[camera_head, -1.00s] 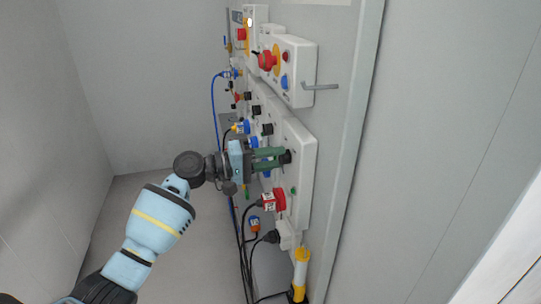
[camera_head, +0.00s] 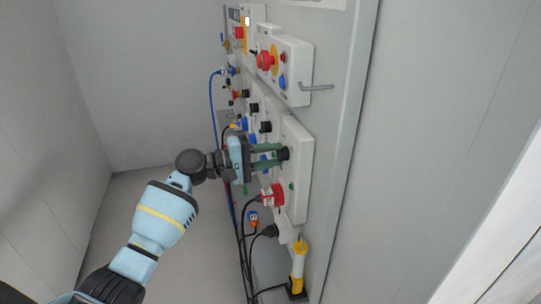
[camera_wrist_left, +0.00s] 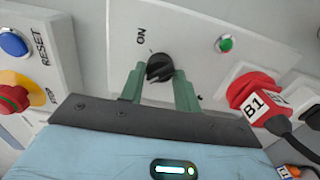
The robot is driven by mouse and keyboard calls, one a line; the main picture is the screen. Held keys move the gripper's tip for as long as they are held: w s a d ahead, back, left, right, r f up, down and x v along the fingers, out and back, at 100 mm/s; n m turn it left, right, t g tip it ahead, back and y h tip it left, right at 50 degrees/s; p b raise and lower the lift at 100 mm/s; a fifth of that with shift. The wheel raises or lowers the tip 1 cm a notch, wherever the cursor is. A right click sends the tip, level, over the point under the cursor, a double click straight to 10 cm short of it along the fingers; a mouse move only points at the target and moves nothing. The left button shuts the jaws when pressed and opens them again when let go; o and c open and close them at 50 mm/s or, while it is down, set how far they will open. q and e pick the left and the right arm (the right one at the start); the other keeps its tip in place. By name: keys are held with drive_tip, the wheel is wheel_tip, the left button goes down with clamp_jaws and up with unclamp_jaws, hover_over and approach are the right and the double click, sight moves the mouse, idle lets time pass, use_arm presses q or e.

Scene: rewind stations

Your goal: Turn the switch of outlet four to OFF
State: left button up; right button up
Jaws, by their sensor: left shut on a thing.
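A black rotary switch knob (camera_wrist_left: 160,67) sits on a white outlet box (camera_wrist_left: 215,25) with the printed word ON at its upper left. The same box (camera_head: 300,170) is the nearest in the lower row in the head view. The box's number is not readable. My left gripper (camera_wrist_left: 160,80) has its green fingers on either side of the knob, shut on it; it also shows at the box in the head view (camera_head: 283,154). The fingers partly hide the knob, and its exact pointing is hard to tell. My right gripper is not in view.
A green button (camera_wrist_left: 225,44) and a red plug marked B1 (camera_wrist_left: 255,95) are on the same box. A control box with a red stop button (camera_head: 265,61) and a metal handle (camera_head: 317,87) are above.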

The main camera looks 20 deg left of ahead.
use_arm(q)
drive_tip(key=o, duration=1)
drive_tip(key=b+v, duration=0.1)
drive_tip(key=v, duration=0.7)
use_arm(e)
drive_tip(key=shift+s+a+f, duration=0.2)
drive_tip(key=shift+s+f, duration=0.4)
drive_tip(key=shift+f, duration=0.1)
